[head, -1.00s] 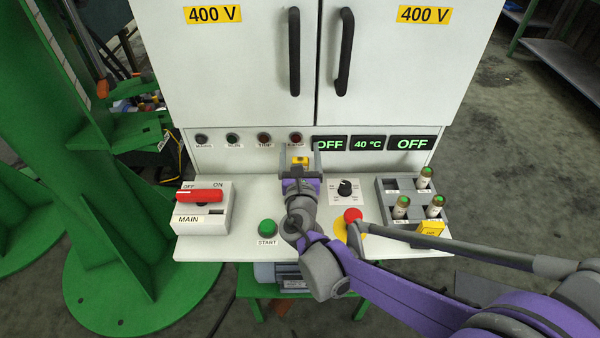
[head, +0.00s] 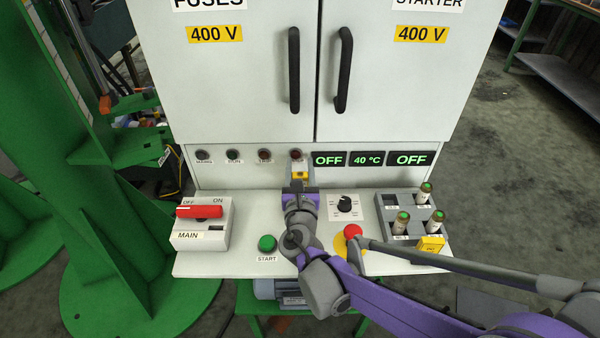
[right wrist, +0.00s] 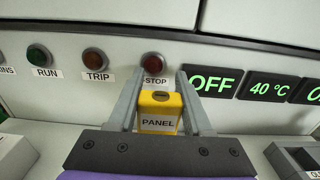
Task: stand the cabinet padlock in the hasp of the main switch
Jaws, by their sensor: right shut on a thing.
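My right gripper (head: 299,182) is shut on a yellow padlock (head: 299,174) labelled PANEL, which also shows between the fingers in the right wrist view (right wrist: 159,112). It is held in front of the back panel, just below the E-STOP lamp. Its shackle is not clear to see. The main switch (head: 203,226) is a white box labelled MAIN at the left of the desk, with its red handle (head: 199,211) at OFF. A small dark opening below the handle may be the hasp. A second yellow block (head: 430,243) stands by the grey tray; its label is unreadable. My left gripper is out of view.
The grey tray (head: 392,199) at the right holds several green-topped fuses. A black knob (head: 345,204), a red mushroom button (head: 352,231) and a green START button (head: 267,243) stand on the desk. The desk between the main switch and my right gripper is mostly clear.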

